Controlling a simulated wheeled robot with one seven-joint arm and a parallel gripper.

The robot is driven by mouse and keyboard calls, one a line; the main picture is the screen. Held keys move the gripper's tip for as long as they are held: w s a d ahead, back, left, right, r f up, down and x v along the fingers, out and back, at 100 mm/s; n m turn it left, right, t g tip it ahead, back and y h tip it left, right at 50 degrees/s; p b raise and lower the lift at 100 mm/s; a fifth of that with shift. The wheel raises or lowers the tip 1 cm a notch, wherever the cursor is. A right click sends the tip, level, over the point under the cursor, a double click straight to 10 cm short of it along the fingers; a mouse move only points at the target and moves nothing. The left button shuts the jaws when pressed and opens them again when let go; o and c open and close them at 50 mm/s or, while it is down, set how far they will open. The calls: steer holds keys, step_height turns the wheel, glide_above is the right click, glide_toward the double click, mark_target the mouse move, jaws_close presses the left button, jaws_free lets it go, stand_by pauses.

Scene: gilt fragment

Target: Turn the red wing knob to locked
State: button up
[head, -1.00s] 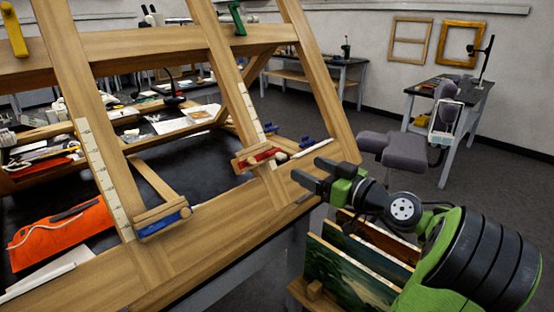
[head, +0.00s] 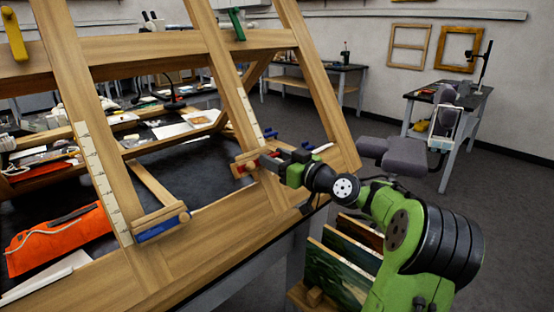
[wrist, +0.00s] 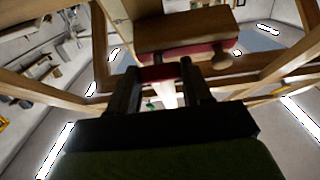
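My gripper (head: 262,160) is at the small wooden ledge with a red front strip (head: 245,166) on the right upright of the big wooden easel frame. In the wrist view my gripper (wrist: 160,68) has its two dark fingers apart. A red piece (wrist: 163,73), which looks like the red wing knob, shows between the fingertips. I cannot tell whether the fingers touch it. The wooden block with a red band (wrist: 200,48) is just beyond the fingertips. The knob's angle and any locked mark cannot be made out. In the head view the fingers partly hide this ledge.
A second ledge with a blue strip (head: 160,229) is on the left upright. A rack of painted panels (head: 335,265) stands below my arm. The frame's lower beam (head: 220,240) runs close under my gripper. A grey chair (head: 400,155) stands behind on open floor.

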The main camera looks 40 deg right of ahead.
steer(key=c, duration=0.5)
